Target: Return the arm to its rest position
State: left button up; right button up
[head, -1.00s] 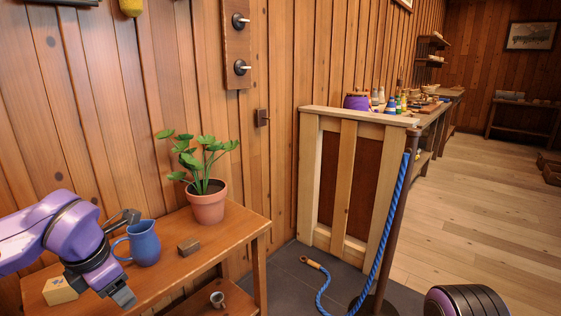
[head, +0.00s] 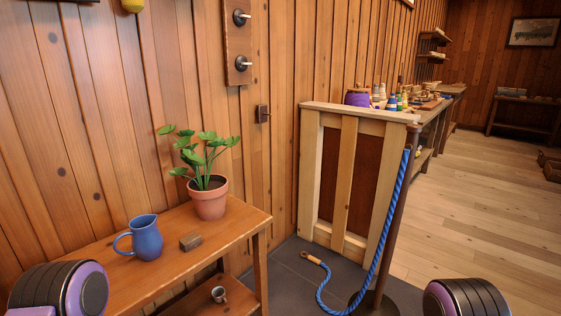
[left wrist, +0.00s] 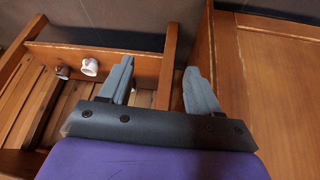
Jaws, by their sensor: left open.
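My left gripper (left wrist: 158,68) shows in the left wrist view with its two grey fingers apart and nothing between them. Beside and beyond the fingers are wooden furniture panels and a slatted lower shelf (left wrist: 28,100). In the head view only a purple and black part of my left arm shows, at the bottom left corner; its gripper is out of that picture. My right gripper is in neither view.
A wooden table (head: 125,268) carries a blue pitcher (head: 147,240), a potted plant (head: 209,200) and a small brown block (head: 190,241). A metal mug (head: 219,294) is on its lower shelf. A blue rope (head: 385,230) hangs by a post.

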pick_arm(q)
jog(key=s+a+m+g+p, duration=0.1)
jog(key=s+m+p, duration=0.1)
jog(key=s, duration=0.4)
notch_tip(320, 180, up, 16)
jog(key=p, duration=1.6)
jog(key=shift+r+n+p, duration=0.25)
jog(key=shift+n+p, duration=0.05)
jog(key=shift+p, duration=0.1)
